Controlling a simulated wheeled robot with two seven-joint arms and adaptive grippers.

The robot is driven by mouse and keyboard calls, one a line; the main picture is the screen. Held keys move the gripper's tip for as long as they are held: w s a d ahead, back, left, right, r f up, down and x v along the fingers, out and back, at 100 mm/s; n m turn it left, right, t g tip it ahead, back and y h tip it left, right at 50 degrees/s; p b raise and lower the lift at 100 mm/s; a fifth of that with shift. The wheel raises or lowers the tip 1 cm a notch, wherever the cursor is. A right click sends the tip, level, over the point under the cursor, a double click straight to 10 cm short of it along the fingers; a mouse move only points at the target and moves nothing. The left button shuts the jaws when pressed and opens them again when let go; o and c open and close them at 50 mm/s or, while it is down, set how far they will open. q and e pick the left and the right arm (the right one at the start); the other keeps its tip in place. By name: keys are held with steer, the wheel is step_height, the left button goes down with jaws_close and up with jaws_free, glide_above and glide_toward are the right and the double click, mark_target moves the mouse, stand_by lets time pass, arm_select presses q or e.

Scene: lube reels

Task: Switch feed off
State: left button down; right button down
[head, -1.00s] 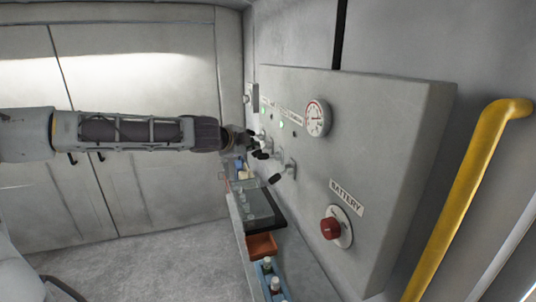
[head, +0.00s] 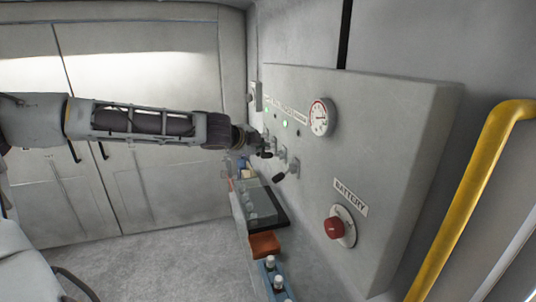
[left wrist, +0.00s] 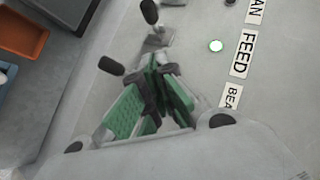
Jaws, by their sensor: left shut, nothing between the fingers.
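The grey control panel (head: 385,130) stands on the wall at the right. My left gripper (left wrist: 158,75) is shut and empty, close to the levers. In the head view it (head: 258,146) is at the panel's left side; contact cannot be told. My right gripper is not in view.
A gauge (head: 321,117) and a red BATTERY knob (head: 333,227) are on the panel. Below are a dark-rimmed tray (head: 283,219), an orange bin (head: 265,245) and a blue rack (head: 268,278) with bottles. A yellow pipe (head: 467,195) runs at the right.

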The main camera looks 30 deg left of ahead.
mark_target(269, 153)
arm_select(q)
steer(key=a+f+x, duration=0.1)
steer(key=a+x, duration=0.1)
steer(key=x, duration=1)
steer(key=shift+a+b, duration=0.3)
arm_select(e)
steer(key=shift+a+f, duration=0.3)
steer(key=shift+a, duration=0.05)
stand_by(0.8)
arm_select(q)
steer(key=shift+f, duration=0.1)
steer(key=shift+s, duration=0.1)
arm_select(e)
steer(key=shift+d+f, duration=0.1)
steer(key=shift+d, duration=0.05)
